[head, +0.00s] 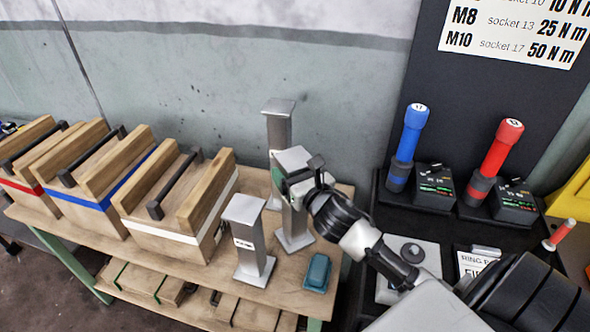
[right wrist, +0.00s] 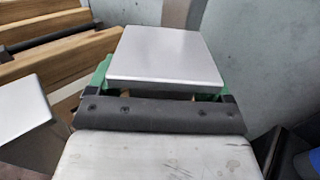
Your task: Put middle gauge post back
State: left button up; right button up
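Three grey gauge posts stand in a row at the right end of the wooden bench in the head view. The middle gauge post (head: 294,225) is upright, its base on or very near the bench top. My right gripper (head: 291,181) is at its upper part, with green finger pads on either side, and appears shut on it. In the right wrist view the post's square top (right wrist: 166,55) sits between the pads (right wrist: 164,82). The back post (head: 279,128) stands behind it and the front post (head: 248,235), with a small label, stands to its left. My left gripper is not in view.
Wooden boxes with red, blue and white (head: 180,212) stripes fill the bench (head: 225,272) to the left. A small teal block (head: 318,272) lies right of the posts. A dark stand holds blue (head: 408,135) and red (head: 502,147) torque tools at right.

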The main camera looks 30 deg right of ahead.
jog(key=shift+r, duration=0.15)
jog(key=shift+s, duration=0.3)
jog(key=s+b, duration=0.2)
jog(key=s, duration=0.9)
jog(key=shift+s+a, duration=0.2)
jog(key=shift+a, duration=0.25)
